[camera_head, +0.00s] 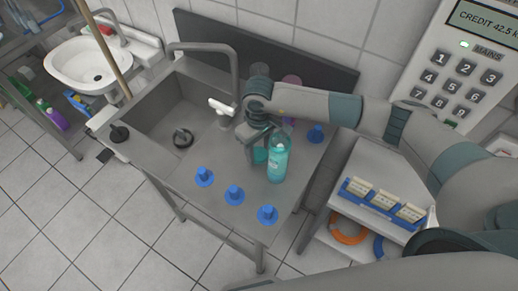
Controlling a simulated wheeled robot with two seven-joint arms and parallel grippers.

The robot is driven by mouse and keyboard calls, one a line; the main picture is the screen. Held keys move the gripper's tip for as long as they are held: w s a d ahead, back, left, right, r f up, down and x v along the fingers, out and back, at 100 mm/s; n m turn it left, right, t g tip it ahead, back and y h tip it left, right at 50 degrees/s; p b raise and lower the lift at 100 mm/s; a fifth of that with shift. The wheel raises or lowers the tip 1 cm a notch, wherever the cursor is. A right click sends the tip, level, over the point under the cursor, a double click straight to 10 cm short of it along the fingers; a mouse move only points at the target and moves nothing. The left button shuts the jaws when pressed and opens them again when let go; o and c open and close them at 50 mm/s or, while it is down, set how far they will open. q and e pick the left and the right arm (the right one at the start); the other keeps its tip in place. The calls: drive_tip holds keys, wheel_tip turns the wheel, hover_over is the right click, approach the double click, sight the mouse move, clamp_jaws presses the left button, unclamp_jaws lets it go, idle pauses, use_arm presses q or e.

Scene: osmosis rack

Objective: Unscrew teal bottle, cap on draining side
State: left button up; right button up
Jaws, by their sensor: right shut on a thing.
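The teal bottle (278,164) stands upright on the draining side of the steel sink unit (240,213). My right gripper (259,157) points down just left of the bottle and partly behind it. It is shut on a small teal thing (260,155) between its fingers. The bottle partly hides the fingers, and I cannot tell for sure whether this thing is the cap. My left gripper is not in view.
A tap (222,106) rises by the basin (172,112). A blue rack (383,203) sits on a white trolley.

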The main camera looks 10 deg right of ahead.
sight(259, 154)
drive_tip(key=shift+f, duration=0.15)
drive_tip(key=o, duration=1.1)
drive_tip(key=shift+o, duration=0.2)
drive_tip(key=shift+r, duration=0.2)
drive_tip(key=shift+r+b, duration=0.35)
drive_tip(key=shift+r, duration=0.1)
wheel_tip(259, 154, up, 11)
drive_tip(key=b, duration=0.5)
